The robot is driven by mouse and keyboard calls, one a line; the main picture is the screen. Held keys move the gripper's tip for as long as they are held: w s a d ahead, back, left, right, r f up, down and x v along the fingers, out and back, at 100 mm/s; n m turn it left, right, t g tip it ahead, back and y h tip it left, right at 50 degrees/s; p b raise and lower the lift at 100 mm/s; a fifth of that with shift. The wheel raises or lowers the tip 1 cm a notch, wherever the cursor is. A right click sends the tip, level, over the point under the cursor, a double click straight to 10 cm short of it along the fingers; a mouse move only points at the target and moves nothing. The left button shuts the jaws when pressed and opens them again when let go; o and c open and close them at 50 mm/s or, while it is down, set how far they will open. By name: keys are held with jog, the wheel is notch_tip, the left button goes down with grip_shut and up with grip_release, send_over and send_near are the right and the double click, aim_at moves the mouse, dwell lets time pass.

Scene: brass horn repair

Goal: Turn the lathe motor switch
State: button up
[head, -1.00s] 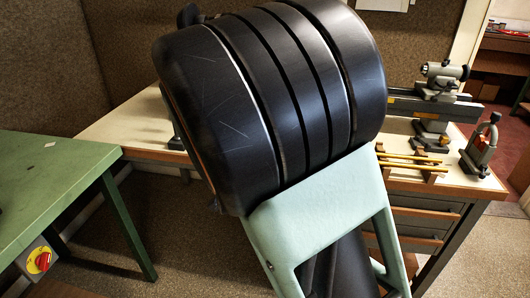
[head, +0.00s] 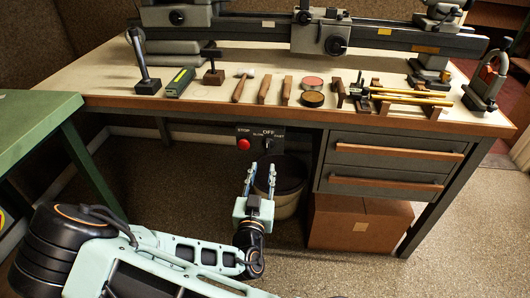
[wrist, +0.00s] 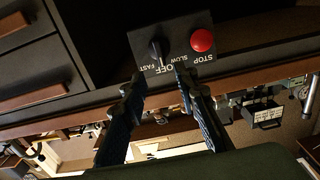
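The lathe motor switch is a black knob (head: 268,143) on a dark panel under the bench's front edge, marked SLOW, OFF and FAST. It seems to point at OFF. A red STOP button (head: 244,143) sits to its left. The wrist view shows the panel upside down, with the knob (wrist: 157,49) upright between my fingers' directions and the red button (wrist: 202,40) to its right. My gripper (head: 261,170) is open and empty, just in front of and below the panel. In the wrist view its fingertips (wrist: 160,78) are apart, short of the knob.
The lathe (head: 330,38) stands on the bench (head: 215,103), with hand tools along the front. Drawers (head: 395,150) are right of the panel. A bin (head: 287,190) and a cardboard box (head: 355,222) stand below. A green table (head: 35,125) is at left.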

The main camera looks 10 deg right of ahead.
aim_at(267, 148)
jog(key=b+x, duration=0.1)
jog(key=x, duration=0.9)
jog(key=shift+w, duration=0.25)
grip_shut()
